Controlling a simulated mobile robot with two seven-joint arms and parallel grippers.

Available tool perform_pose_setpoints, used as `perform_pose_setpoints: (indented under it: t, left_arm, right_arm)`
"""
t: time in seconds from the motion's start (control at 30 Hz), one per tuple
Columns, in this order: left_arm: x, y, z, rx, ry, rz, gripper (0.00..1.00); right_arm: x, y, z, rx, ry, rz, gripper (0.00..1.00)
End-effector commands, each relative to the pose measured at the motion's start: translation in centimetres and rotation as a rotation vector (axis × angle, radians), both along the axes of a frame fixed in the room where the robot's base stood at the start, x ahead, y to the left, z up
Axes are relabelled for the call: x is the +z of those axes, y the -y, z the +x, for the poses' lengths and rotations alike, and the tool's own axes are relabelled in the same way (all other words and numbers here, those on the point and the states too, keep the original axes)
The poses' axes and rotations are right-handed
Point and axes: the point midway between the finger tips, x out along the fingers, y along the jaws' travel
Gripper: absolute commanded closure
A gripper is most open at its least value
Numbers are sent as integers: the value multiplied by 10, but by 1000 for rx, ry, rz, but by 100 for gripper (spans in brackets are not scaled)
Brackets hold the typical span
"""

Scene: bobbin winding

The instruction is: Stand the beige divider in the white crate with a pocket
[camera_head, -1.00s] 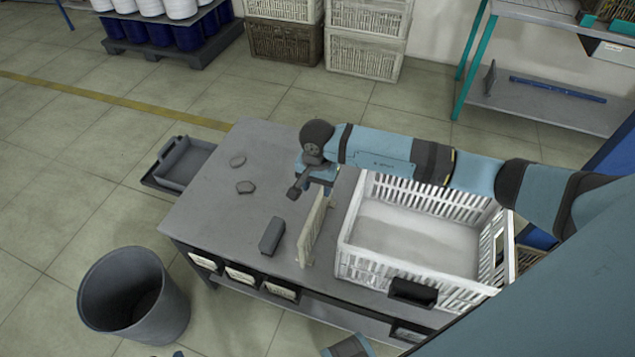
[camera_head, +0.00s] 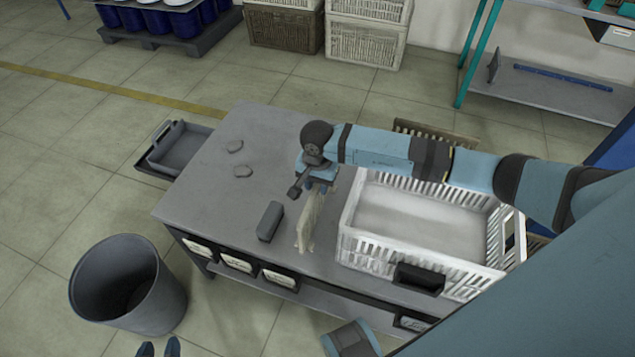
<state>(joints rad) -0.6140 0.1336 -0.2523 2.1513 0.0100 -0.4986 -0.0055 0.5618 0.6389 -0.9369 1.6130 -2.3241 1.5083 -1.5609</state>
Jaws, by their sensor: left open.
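The beige divider (camera_head: 309,222) stands on edge on the grey table, left of the white crate (camera_head: 352,247) and apart from it. The crate's visible floor looks empty, though my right arm crosses above its back. My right gripper (camera_head: 321,188) is at the divider's far upper end. Its fingers are partly hidden, so I cannot tell whether they are shut on it. My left gripper (camera_head: 159,349) shows only its two fingertips at the bottom edge, apart and empty, in front of the table.
A dark grey block (camera_head: 270,221) lies left of the divider. A grey bin (camera_head: 128,285) stands at the front left. A dark holder (camera_head: 420,278) is on the crate's front.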

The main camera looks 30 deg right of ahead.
Motion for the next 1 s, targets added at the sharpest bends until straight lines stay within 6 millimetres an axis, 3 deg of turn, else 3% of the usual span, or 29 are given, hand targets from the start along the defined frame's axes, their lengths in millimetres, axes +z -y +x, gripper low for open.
perform_pose_setpoints:
  t: [0.03, 0.1, 0.13, 0.37, 1.0]
  left_arm:
    - [0, 0, 0, 0, 0, 0, 57]
    - [0, 0, 0, 1, 0, -1, 57]
    - [-1, 0, 0, 0, 0, -1, 57]
    - [1, 0, -1, -1, -6, 0, 57]
    - [44, 0, 0, 0, -2, -1, 57]
  right_arm:
    - [0, 0, 0, 0, 0, 0, 81]
    - [0, 0, 0, 0, 0, 0, 97]
    - [0, 0, 0, 0, 0, 0, 100]
    - [7, 0, 0, 0, 1, 0, 100]
    - [80, 0, 0, 0, 1, 0, 100]
